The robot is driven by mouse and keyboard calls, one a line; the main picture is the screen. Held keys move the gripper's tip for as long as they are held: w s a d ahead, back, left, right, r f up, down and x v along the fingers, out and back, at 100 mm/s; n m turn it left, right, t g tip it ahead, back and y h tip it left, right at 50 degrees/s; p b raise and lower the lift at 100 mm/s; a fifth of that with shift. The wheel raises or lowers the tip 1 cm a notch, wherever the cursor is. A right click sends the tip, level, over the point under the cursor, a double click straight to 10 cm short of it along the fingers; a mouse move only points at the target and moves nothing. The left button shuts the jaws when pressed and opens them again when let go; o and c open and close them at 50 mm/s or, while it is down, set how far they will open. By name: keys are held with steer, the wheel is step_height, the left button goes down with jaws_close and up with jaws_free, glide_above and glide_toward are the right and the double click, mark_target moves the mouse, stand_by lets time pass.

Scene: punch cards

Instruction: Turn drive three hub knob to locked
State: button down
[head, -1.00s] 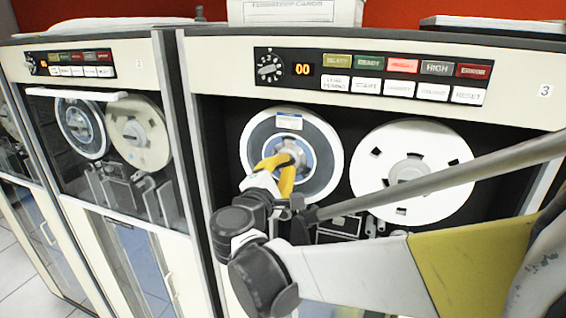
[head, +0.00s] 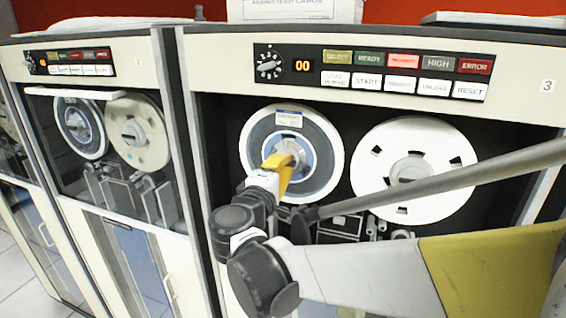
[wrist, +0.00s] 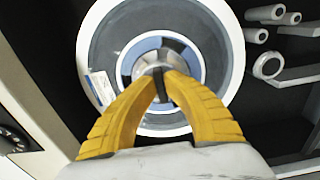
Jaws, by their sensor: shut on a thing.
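Drive three (head: 547,86) is the right-hand cabinet, marked 3. Its left reel (head: 330,158) has a white rim, a grey face and a blue ring around a silver hub. My yellow-fingered gripper (head: 285,158) is at this hub. In the wrist view its fingertips (wrist: 161,82) meet on a dark bar at the hub knob (wrist: 161,90), and the silver hub (wrist: 153,58) shows just beyond them. In the head view the fingers overlap and hide most of the knob. I cannot read any locked mark.
A white reel (head: 415,135) sits to the right of the hub. A panel with a dial (head: 268,64) and lit buttons (head: 403,60) is above. A neighbouring drive (head: 120,200) stands at left. Tape guides (wrist: 268,65) protrude beside the reel.

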steer(key=c, duration=1.5)
jaws_free()
steer(key=v, duration=1.2)
